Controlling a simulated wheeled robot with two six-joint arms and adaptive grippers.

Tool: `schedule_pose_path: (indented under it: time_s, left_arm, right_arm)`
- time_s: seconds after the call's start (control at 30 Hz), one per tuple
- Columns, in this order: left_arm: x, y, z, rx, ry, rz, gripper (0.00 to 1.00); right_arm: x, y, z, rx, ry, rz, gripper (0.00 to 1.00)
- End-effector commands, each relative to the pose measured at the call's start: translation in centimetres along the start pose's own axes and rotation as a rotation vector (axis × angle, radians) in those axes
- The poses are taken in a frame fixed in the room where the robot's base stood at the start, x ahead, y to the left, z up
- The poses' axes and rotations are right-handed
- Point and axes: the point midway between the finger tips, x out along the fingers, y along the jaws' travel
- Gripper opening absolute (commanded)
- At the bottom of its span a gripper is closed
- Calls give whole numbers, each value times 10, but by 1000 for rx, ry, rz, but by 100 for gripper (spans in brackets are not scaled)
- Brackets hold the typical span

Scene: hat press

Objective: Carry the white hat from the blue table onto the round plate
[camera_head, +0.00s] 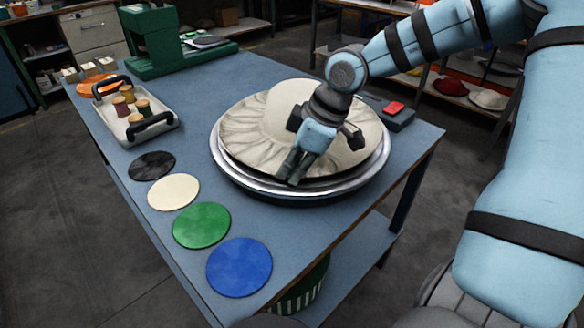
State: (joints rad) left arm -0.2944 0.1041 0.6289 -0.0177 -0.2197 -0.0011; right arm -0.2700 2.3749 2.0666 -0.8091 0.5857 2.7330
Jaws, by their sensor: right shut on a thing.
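The white hat (252,124) is a cream-white, wide-brimmed hat. It is at the round plate (228,175), a silver-rimmed dish with a dark base on the blue table (320,236). The hat covers most of the plate and looks slightly tilted; I cannot tell whether it rests fully on it. My right gripper (292,168) reaches down over the hat and is shut on its brim at the near side. The gripper and wrist hide part of the hat. My left gripper is not in view.
Black, cream, green (201,226) and blue (239,267) discs line the table's near left edge. A tray (163,127) with spools stands at the left. A green machine (150,42) is at the back. A grey box with a red top (394,108) sits right of the plate.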

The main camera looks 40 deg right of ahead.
Motion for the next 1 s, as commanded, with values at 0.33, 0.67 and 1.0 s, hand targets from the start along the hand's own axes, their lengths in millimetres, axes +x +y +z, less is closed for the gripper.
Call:
schedule_pose_path:
  time_s: [0.33, 0.67, 1.0]
  left_arm:
    - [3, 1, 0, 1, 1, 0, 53]
    - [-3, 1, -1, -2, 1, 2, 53]
    - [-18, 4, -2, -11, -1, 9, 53]
  right_arm:
    - [1, 0, 0, 0, 0, 0, 28]
    - [-11, 1, -2, 0, 3, 2, 28]
    - [-98, 1, -2, -1, 4, 4, 28]
